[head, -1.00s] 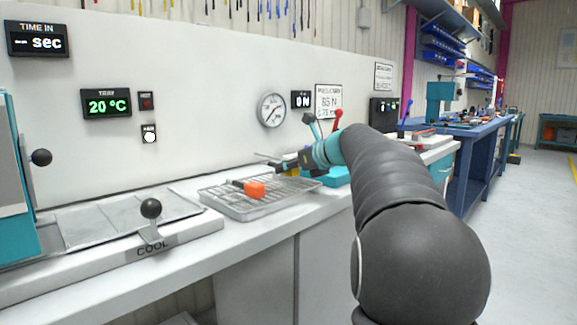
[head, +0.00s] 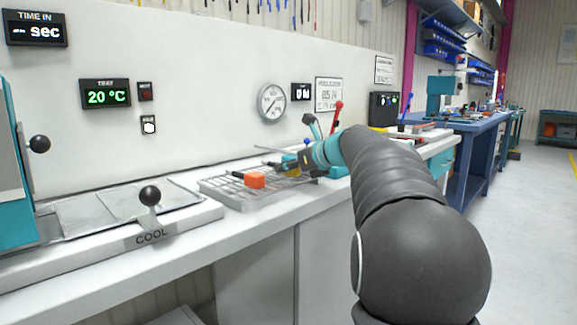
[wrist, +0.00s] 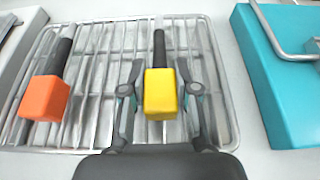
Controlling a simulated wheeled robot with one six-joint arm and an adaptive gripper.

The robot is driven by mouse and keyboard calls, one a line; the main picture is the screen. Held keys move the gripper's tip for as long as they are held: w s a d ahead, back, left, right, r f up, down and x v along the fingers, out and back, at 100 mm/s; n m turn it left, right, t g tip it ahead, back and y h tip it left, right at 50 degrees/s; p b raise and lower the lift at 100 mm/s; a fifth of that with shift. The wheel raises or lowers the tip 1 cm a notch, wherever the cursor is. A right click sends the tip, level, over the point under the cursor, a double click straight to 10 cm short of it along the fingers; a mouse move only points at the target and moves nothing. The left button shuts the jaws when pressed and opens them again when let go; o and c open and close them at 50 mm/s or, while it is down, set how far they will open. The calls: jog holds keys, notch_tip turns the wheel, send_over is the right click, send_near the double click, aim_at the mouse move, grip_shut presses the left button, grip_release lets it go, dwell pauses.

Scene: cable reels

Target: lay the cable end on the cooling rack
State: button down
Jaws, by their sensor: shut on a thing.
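My gripper (wrist: 160,92) is shut on a cable end with a yellow block (wrist: 160,100) and a black stub, over the right part of the rack. I cannot tell whether the yellow one touches the wires. In the head view my gripper (head: 292,165) partly covers it.
A teal fixture (wrist: 275,75) with a metal handle stands close to the right of the rack. A COOL station (head: 150,237) with a black-knobbed lever is to the left. The wall with a gauge (head: 272,102) is behind. Free wires lie between the two blocks.

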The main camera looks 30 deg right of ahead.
jog(key=c, duration=0.8)
grip_release()
jog(key=v, duration=1.1)
jog(key=shift+s+d+r, duration=0.15)
jog(key=shift+s+r, duration=0.05)
jog(key=shift+s, duration=0.05)
jog(key=shift+s+r+p, duration=0.15)
jog(key=shift+r+p, duration=2.1)
jog(key=shift+r, duration=3.35)
